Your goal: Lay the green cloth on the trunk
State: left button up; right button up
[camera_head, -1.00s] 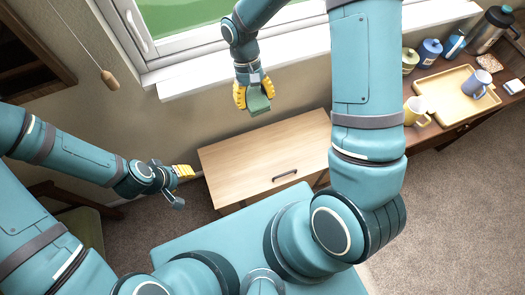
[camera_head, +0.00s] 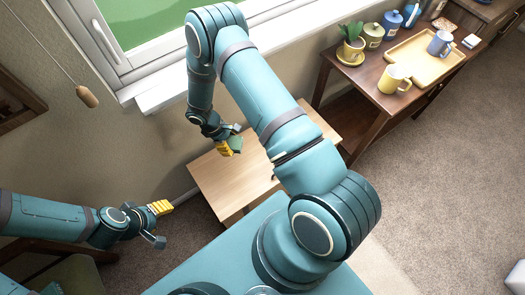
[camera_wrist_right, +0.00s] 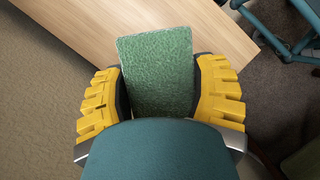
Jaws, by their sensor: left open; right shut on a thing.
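The green cloth (camera_wrist_right: 157,70) is a small flat green piece between the yellow fingers of my right gripper (camera_wrist_right: 160,98). In the head view the cloth (camera_head: 236,146) shows as a small green patch at the right gripper (camera_head: 229,144), over the far part of the trunk (camera_head: 215,182). The trunk has a pale wooden top, partly hidden by my right arm. In the right wrist view its top (camera_wrist_right: 90,22) lies beyond the cloth; I cannot tell the height between them. My left gripper (camera_head: 163,224) is open and empty, left of the trunk.
A side table (camera_head: 366,80) at the upper right carries a yellow tray (camera_head: 425,60), mugs, jars and a potted plant (camera_head: 352,42). A window sill (camera_head: 165,90) runs behind the trunk. A cord pull (camera_head: 87,96) hangs at the left.

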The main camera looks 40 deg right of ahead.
notch_tip(320, 180, down, 10)
jog(key=s+n+t+b, duration=0.1)
jog(key=n+b, duration=0.1)
jog(key=n, duration=0.2)
jog(key=b, duration=0.1)
send_over(241, 169)
jog(key=shift+h, duration=0.4)
jog(key=f, duration=0.4)
jog(key=a+f, duration=0.1)
jog(key=f, duration=0.1)
jog(key=shift+w+f, duration=0.15)
jog(key=shift+f, duration=0.2)
jog(key=shift+f+b, duration=0.75)
jog(key=shift+f, duration=1.2)
jog(key=shift+f, duration=0.1)
jog(key=o, duration=1.1)
